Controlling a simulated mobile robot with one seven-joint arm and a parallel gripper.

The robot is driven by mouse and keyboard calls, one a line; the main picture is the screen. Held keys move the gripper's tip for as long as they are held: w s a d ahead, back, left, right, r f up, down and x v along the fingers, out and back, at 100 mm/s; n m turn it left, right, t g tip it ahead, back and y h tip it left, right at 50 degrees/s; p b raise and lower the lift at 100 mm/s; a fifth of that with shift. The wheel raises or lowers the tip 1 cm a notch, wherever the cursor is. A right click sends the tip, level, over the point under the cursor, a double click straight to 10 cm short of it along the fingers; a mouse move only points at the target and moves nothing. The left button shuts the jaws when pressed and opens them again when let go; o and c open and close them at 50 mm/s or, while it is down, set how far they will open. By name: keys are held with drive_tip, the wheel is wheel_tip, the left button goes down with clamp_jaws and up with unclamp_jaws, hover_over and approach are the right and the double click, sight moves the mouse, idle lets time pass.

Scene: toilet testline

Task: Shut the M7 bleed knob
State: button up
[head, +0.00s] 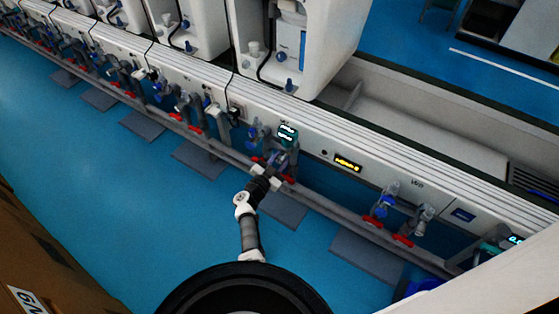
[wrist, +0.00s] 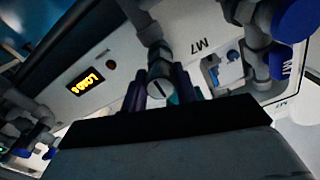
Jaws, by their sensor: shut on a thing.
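The M7 label (wrist: 200,46) is on the white panel in the wrist view. Just left of it, a grey round knob (wrist: 158,90) with a dark slot-like mark on its face sits at the end of a grey pipe fitting (wrist: 150,35). My gripper (wrist: 160,92) has a dark finger on each side of this knob and is shut on it. The knob is hidden there by the gripper and fittings.
A yellow-lit display (wrist: 86,81) is on the panel at left. A valve with a blue handle (wrist: 295,20) is close by at upper right. In the head view a grey rail pipe (head: 320,208) with red handles runs along the line. The blue floor (head: 150,215) is clear at left.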

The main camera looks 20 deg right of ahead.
drive_tip(key=m+b, duration=0.1)
drive_tip(key=m, duration=0.3)
drive_tip(key=shift+f+m, duration=0.1)
drive_tip(key=shift+m, duration=0.2)
drive_tip(key=m+b, duration=0.1)
drive_tip(key=m, duration=0.3)
drive_tip(key=shift+a+m, duration=0.1)
drive_tip(key=shift+m, duration=0.2)
drive_tip(key=m+b, duration=0.2)
drive_tip(key=m, duration=0.2)
drive_tip(key=shift+m+b, duration=0.6)
drive_tip(key=shift+m, duration=1.4)
drive_tip(key=o, duration=1)
drive_tip(key=shift+a, duration=0.1)
